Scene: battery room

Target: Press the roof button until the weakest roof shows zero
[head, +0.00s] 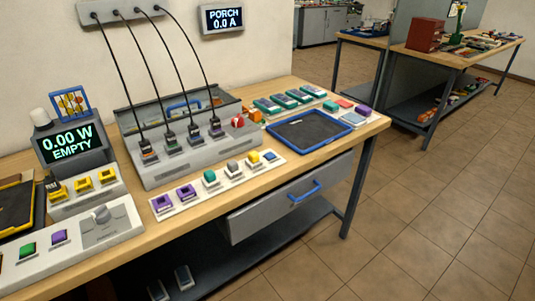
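No roof button can be made out by label. A wall display (222,19) reads "PORCH 0.0 A". A display (68,144) at the left reads "0.00 W EMPTY". A white strip (217,184) at the bench's front edge carries purple, green, grey, yellow and blue pieces. Which of these is the roof button, I cannot tell. Neither of my grippers is in view.
A grey unit (190,155) on the wooden bench takes several black cables from a wall box (118,10). A blue-rimmed tray (354,120) lies right of it, near several green-topped blocks. A drawer (285,203) hangs below. The tiled floor (430,220) at right is clear.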

